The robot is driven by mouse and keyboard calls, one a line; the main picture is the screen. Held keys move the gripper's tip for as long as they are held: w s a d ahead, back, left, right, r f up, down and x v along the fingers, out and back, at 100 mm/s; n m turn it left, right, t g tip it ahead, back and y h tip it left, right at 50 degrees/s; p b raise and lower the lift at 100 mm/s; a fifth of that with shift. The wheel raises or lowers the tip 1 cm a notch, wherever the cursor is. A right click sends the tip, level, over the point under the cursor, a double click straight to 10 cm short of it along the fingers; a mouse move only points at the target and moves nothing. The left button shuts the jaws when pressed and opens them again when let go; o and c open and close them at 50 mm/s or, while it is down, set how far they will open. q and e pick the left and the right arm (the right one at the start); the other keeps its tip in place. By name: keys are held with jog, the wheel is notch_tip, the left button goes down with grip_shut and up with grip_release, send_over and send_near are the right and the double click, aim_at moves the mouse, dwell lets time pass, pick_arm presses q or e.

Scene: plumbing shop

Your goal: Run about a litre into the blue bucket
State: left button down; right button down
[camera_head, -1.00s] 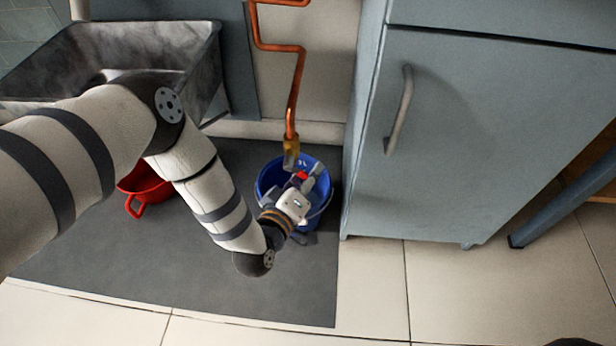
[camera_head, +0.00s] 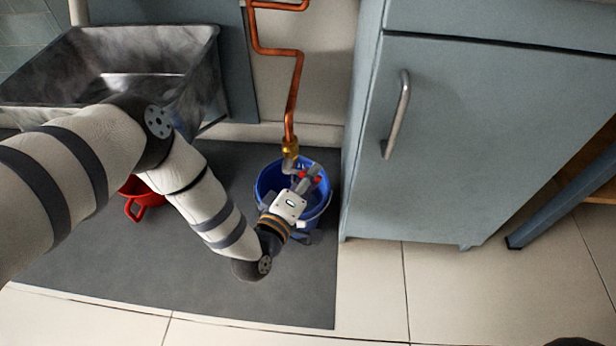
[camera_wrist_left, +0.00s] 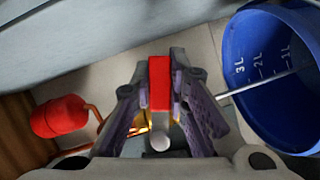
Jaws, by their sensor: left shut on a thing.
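The blue bucket (camera_head: 318,213) stands upright on the grey mat under the end of a copper pipe with a brass fitting (camera_head: 290,147). My left gripper (camera_head: 306,184) is over the bucket, shut on the red tap handle (camera_wrist_left: 160,82), which sits between the fingers in the left wrist view. That view also shows the bucket (camera_wrist_left: 240,62), its inside marked 1L, 2L and 3L. A thin pale streak (camera_wrist_left: 262,83) runs from beside the gripper into the bucket and looks like running water. I cannot make out the water level. My right gripper is not in view.
A red vessel with a handle (camera_head: 136,206) is on the mat (camera_head: 200,290), partly behind my left arm. A grey sink (camera_head: 185,60) is at the upper left. A blue-grey cabinet (camera_head: 470,140) stands close right of the bucket. The tiled floor in front is clear.

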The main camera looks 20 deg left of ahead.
pick_arm(q)
jog(key=shift+d+r+n+t+h, duration=0.1)
jog(key=shift+r+n+t+h, duration=0.2)
jog(key=shift+n, duration=0.55)
jog(key=shift+d+r+n+t+h, duration=0.1)
jog(key=shift+r+n+t, duration=0.3)
jog(key=shift+n, duration=0.45)
jog(key=shift+r, duration=0.2)
jog(key=c, duration=1.5)
grip_release()
jog(key=shift+c, duration=0.2)
jog(key=s+a, duration=0.1)
jog(key=s, duration=1.1)
jog(key=shift+a, duration=0.25)
